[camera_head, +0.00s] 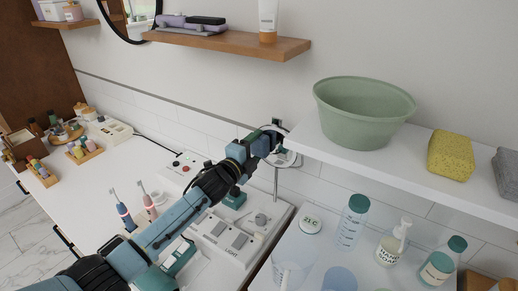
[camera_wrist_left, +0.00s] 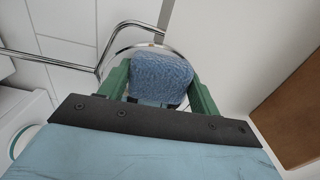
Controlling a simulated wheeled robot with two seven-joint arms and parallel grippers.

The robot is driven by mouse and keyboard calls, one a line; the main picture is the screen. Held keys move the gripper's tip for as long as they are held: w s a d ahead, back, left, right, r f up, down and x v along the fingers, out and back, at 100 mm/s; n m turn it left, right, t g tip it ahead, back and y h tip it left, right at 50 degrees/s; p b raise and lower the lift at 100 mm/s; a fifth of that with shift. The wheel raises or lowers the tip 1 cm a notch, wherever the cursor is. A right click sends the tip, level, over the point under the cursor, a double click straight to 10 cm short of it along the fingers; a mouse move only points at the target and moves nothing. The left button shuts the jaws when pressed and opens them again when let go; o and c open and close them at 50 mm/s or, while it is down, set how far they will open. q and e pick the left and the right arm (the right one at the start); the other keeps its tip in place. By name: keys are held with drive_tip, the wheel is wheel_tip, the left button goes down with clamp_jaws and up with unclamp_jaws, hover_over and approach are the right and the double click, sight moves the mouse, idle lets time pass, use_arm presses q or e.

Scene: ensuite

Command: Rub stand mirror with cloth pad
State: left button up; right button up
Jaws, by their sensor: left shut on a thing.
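The blue cloth pad (camera_wrist_left: 160,76) sits between the two green fingers of my left gripper (camera_wrist_left: 158,88) in the left wrist view. The gripper is shut on it. The round chrome-rimmed stand mirror (camera_wrist_left: 137,48) lies just behind the pad, which covers most of it; I cannot tell whether they touch. In the head view my left gripper (camera_head: 275,140) is at the stand mirror (camera_head: 290,159), whose thin post drops to the counter. The gripper hides much of the mirror, and the pad is hard to make out there. My right gripper is not in view.
A white shelf (camera_head: 440,183) with a green bowl (camera_head: 362,112) and a yellow sponge (camera_head: 450,155) juts out right of the gripper. A wooden shelf (camera_head: 235,43) hangs above. Bottles (camera_head: 352,220) stand below right. Toothbrushes (camera_head: 122,210) stand left of my arm. Open counter lies left.

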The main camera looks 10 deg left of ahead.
use_arm(q)
drive_tip(key=shift+s, duration=0.1)
drive_tip(key=p+v, duration=0.2)
drive_tip(key=v, duration=0.1)
drive_tip(key=shift+s+a+r+p, duration=0.1)
drive_tip(key=shift+s+p, duration=0.05)
drive_tip(key=shift+p, duration=0.15)
drive_tip(key=shift+p+v, duration=0.6)
drive_tip(key=shift+v, duration=0.65)
drive_tip(key=p+v, duration=0.1)
drive_tip(key=v, duration=0.2)
drive_tip(key=shift+p, duration=0.35)
